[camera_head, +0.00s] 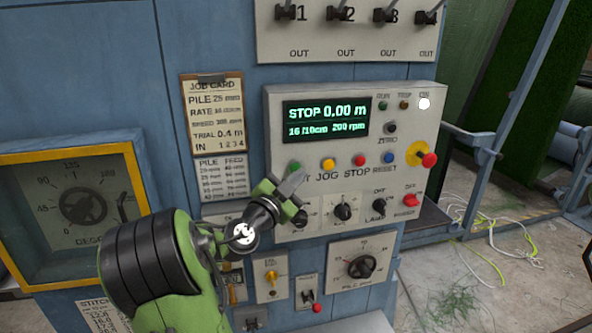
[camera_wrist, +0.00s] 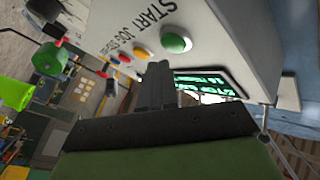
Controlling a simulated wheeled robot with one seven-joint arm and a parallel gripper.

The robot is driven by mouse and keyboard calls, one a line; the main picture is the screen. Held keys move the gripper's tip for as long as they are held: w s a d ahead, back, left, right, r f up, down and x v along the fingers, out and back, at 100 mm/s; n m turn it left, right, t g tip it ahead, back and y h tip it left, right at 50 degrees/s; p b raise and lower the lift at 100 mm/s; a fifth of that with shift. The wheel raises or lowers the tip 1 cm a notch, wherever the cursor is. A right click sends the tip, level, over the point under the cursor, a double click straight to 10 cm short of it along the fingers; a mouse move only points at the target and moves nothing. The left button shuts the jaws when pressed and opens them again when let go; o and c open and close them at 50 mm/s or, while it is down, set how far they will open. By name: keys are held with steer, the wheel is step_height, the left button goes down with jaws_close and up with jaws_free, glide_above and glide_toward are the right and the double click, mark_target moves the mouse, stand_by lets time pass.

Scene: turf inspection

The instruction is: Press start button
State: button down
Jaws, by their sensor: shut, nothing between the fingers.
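The green start button (camera_head: 294,167) is at the left end of the button row on the grey control box (camera_head: 425,112). In the wrist view the green button (camera_wrist: 177,42) stands out from the panel beside the START lettering, just beyond my fingertips. My gripper (camera_head: 291,182) is shut and empty, close below the button in the head view. I see a small gap between the fingertips and the button in the wrist view, and I cannot tell its depth. The display (camera_head: 326,118) reads STOP 0.00 m. Part of the START label is hidden behind my gripper in the head view.
Yellow (camera_head: 328,163), red (camera_head: 359,160) and blue (camera_head: 388,157) buttons sit to the right in the row. A red mushroom knob on a yellow base (camera_head: 421,154) is at the far right. Knobs and switches, including a lower dial (camera_head: 361,266), project below.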

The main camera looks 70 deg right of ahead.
steer(key=shift+d, duration=0.1)
steer(key=shift+w+d+b, duration=0.2)
steer(key=shift+d+b, duration=0.1)
steer(key=shift+b, duration=0.05)
steer(key=shift+w+d, duration=0.3)
steer(key=shift+d, duration=0.15)
stand_by(0.8)
steer(key=shift+s+a+b, duration=0.5)
steer(key=shift+a+b, duration=0.3)
steer(key=shift+b, duration=0.3)
steer(key=shift+s+a+b, duration=0.45)
steer(key=shift+a+b, duration=0.15)
steer(key=shift+a, duration=0.1)
steer(key=shift+s+a+b, duration=0.4)
steer(key=shift+a+b, duration=0.15)
steer(key=shift+a, duration=0.2)
steer(key=shift+s+a+b, duration=0.45)
steer(key=shift+a+b, duration=0.15)
steer(key=shift+a, duration=0.1)
